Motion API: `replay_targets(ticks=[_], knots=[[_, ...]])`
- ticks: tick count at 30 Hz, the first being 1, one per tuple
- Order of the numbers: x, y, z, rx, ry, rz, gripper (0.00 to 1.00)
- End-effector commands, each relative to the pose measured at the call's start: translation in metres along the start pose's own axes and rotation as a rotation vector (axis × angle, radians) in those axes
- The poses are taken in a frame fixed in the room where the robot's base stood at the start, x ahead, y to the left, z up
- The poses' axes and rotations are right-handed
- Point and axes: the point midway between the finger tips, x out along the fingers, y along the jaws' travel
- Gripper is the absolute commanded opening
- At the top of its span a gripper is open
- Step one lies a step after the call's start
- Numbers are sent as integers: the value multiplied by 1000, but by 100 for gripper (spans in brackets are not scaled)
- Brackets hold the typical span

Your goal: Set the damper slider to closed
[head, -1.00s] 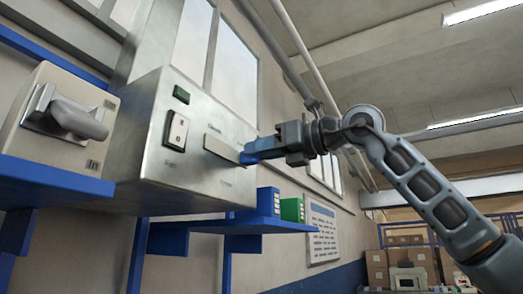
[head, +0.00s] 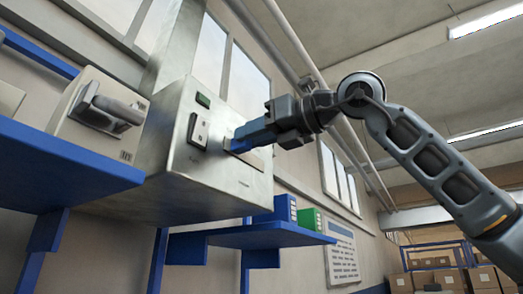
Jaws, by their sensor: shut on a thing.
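A grey metal control box (head: 205,185) is mounted on the wall at centre-left. On its front is a light slot plate (head: 243,160) for the damper slider. My gripper (head: 237,145), with blue fingers, is at this plate, over its left and upper part. It is shut on the slider's handle, which the fingers hide. The right, lower part of the plate shows bare. A small label sits below the plate, too small to read. The text above the plate is hidden behind my gripper.
A lever box (head: 98,115) stands on a blue shelf (head: 60,165) further left. A lower blue shelf (head: 245,238) holds blue and green binders. The right side is open.

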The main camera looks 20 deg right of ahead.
Motion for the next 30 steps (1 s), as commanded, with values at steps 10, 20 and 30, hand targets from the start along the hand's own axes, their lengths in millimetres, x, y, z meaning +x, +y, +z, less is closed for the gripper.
replay_targets(ticks=[10, 20, 30], knots=[[0, 5, 0, -1, 2, 10, 34], [0, 3, 0, 0, 2, 7, 53], [-24, 2, -3, -2, 1, 3, 53]])
